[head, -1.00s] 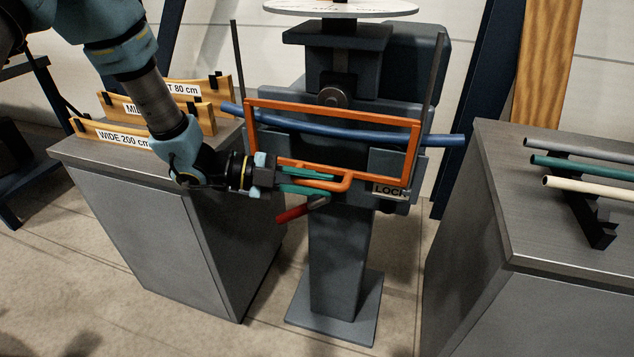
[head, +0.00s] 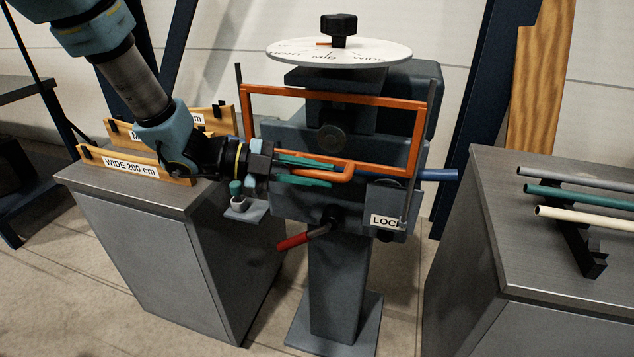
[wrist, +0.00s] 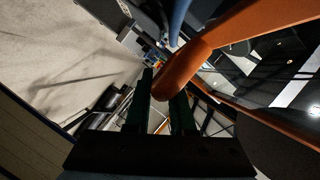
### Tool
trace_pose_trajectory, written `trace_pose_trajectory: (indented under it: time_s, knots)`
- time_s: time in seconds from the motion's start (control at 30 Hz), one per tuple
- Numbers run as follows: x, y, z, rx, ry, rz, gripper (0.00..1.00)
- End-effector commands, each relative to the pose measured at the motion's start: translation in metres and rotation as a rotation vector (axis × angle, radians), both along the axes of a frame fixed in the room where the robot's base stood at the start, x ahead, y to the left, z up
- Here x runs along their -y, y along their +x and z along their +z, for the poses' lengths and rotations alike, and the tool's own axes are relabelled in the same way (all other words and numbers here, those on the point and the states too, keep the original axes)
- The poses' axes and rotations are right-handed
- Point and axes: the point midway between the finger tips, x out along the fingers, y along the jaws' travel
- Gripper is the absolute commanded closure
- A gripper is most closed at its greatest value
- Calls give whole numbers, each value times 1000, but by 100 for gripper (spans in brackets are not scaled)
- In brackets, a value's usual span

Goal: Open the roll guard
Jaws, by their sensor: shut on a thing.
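The roll guard (head: 340,93) is an orange rectangular frame on the front of the grey bending machine (head: 335,260). It stands raised across the machine's upper front, with its orange handle (head: 345,172) at the lower edge. My gripper (head: 333,172) comes from the left, its green fingers closed around the handle. In the wrist view the handle (wrist: 182,75) shows between the fingers. A blue tube (head: 440,175) sticks out of the machine's right side; the gripper and machine parts hide the rest of it.
A LOCK plate (head: 385,221) and a red-gripped lever (head: 293,241) sit below the guard. A dial (head: 338,52) tops the machine. A left cabinet (head: 150,240) holds labelled wooden racks (head: 125,162). A right cabinet (head: 560,265) holds several tubes (head: 580,193).

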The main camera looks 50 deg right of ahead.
Motion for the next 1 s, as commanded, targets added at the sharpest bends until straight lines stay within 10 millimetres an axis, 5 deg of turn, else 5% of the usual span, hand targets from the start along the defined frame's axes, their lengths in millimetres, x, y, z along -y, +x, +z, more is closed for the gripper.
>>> trace_pose_trajectory:
  time_s: [0.2,0.23,0.5,0.77,1.0]
  knots:
    - [0,0,0,-1,-1,0,100]
    - [0,0,0,-1,-1,0,76]
    - [0,0,-1,-1,-1,1,48]
    - [-1,2,-1,0,0,1,48]
    - [-20,28,3,2,-2,5,48]
